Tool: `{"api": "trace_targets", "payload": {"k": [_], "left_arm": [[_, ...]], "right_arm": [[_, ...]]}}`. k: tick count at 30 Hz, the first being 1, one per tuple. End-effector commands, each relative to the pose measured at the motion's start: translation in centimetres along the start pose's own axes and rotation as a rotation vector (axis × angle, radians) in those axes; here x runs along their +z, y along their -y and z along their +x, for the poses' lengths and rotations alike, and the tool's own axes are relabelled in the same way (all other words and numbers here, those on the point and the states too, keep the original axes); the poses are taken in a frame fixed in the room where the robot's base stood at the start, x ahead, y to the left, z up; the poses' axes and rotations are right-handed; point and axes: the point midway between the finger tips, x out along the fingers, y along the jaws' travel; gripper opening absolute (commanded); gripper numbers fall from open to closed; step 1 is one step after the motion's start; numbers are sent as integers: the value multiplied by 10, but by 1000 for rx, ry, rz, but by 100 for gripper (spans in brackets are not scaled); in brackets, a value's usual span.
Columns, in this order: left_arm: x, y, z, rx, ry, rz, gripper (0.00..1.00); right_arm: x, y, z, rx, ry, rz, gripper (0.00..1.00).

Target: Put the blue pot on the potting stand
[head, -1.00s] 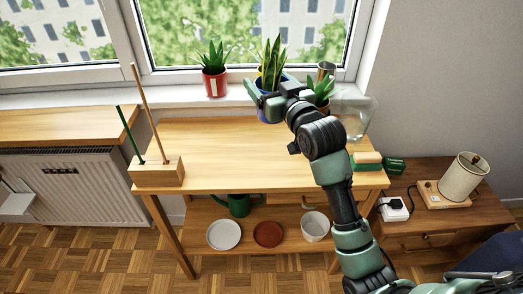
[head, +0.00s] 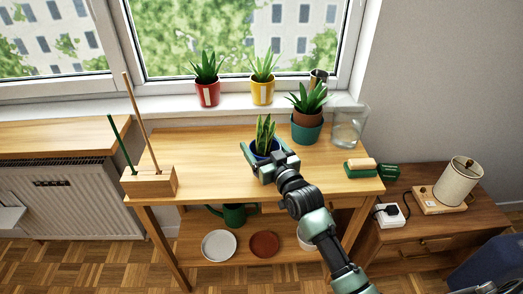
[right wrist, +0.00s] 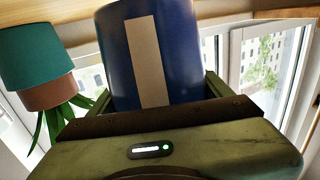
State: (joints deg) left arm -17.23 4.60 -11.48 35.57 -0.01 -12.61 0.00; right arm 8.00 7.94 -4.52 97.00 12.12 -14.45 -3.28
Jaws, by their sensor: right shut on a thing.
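The blue pot (head: 262,150) with a snake plant is over the middle of the wooden potting stand (head: 200,153). My right gripper (head: 265,162) is shut on the blue pot from the near side. In the right wrist view the blue pot (right wrist: 150,50), with a beige label stripe, is between the fingers (right wrist: 155,95). Its base is close to the wooden top; I cannot tell whether it touches. My left gripper is not in view.
A teal pot (head: 306,133) holding a terracotta-potted plant and a glass jar (head: 347,127) stand at the back right. A sponge (head: 360,167) lies at the right. A wooden block with sticks (head: 150,183) is at the left. Red (head: 208,95) and yellow (head: 262,94) pots stand on the sill.

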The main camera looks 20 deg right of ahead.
Motion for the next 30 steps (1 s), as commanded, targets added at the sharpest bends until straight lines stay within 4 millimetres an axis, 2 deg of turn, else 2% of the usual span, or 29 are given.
{"api": "trace_targets", "payload": {"k": [4, 15, 16, 18, 26, 30], "left_arm": [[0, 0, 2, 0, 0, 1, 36], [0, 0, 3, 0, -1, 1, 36], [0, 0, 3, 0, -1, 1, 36], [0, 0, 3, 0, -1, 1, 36], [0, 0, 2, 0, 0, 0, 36], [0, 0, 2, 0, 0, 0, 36]], "right_arm": [[15, 0, 0, 0, -6, -2, 15], [19, 0, 0, 0, -6, -1, 15], [21, 0, 0, 0, -1, -1, 82], [21, 0, 0, 0, -1, -1, 100], [18, 0, 0, 0, -2, -1, 100], [20, 0, -13, 0, 0, -1, 100]]}}
